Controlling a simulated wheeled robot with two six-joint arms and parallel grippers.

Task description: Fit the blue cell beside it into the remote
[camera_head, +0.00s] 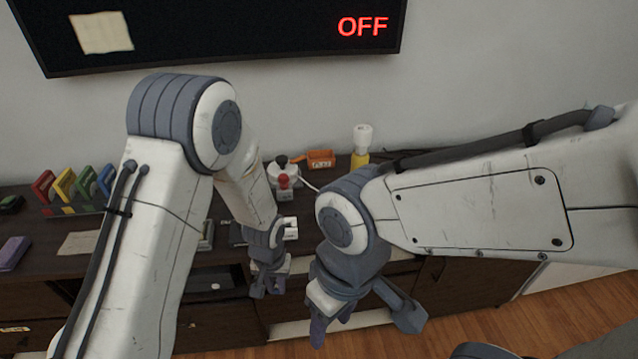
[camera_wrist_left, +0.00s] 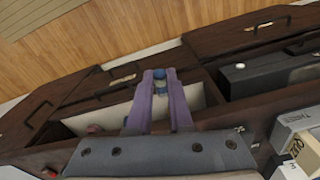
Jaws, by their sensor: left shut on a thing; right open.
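My left gripper (camera_head: 266,288) hangs in front of the dark cabinet in the head view. In the left wrist view its purple fingers (camera_wrist_left: 161,92) are shut on a small blue cell (camera_wrist_left: 160,76) with a pale greenish part, held at the fingertips. The cell is not distinguishable in the head view. My right gripper (camera_head: 360,318) is open, to the right of the left one, near an open drawer. I cannot make out the remote with certainty in either view.
An open pale-lined drawer (camera_wrist_left: 100,118) lies under my left gripper, with a pinkish item and a blue item partly visible. A black box (camera_wrist_left: 268,74) sits in the shelf. Coloured cases (camera_head: 75,186), an orange tray (camera_head: 321,159) and a yellow-white bottle (camera_head: 362,142) stand on the cabinet.

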